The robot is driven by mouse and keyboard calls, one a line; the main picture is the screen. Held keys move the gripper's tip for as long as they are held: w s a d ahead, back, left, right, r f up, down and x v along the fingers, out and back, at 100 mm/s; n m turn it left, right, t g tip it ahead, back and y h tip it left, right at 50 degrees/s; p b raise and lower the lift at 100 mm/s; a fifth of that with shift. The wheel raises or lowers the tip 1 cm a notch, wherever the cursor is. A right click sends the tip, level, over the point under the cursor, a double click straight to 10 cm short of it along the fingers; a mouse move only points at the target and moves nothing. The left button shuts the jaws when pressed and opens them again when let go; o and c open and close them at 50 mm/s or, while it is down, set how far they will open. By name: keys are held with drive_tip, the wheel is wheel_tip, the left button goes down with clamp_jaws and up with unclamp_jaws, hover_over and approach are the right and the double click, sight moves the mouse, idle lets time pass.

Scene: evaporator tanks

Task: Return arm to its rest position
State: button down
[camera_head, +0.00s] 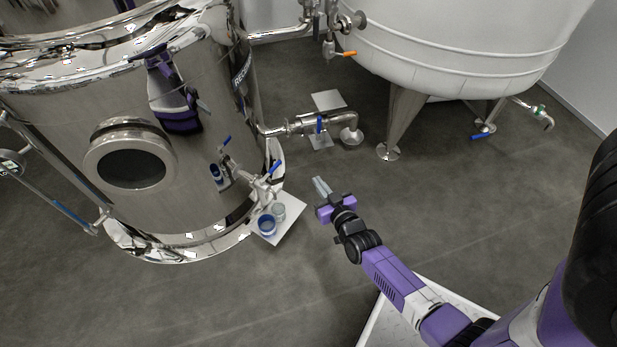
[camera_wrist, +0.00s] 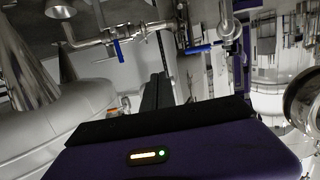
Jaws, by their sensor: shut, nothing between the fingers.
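My arm reaches in from the lower right in the head view, with purple and black links. My gripper (camera_head: 321,186) is in the middle of that view, above the floor and to the right of the polished steel tank (camera_head: 205,120). Its fingers are shut together and hold nothing. In the wrist view the fingers of my gripper (camera_wrist: 157,90) show as a dark narrow pair beyond the purple gripper body. The gripper appears apart from the tank and its valve.
A blue-handled valve (camera_head: 262,180) juts from the steel tank. Below it, a blue cup (camera_head: 267,224) and a clear cup (camera_head: 278,211) stand on a white plate (camera_head: 293,224). A white tank (camera_head: 460,45) on metal legs stands behind. Grey floor (camera_head: 470,200) lies open at the right.

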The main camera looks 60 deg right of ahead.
drive_tip(key=shift+s, duration=0.3)
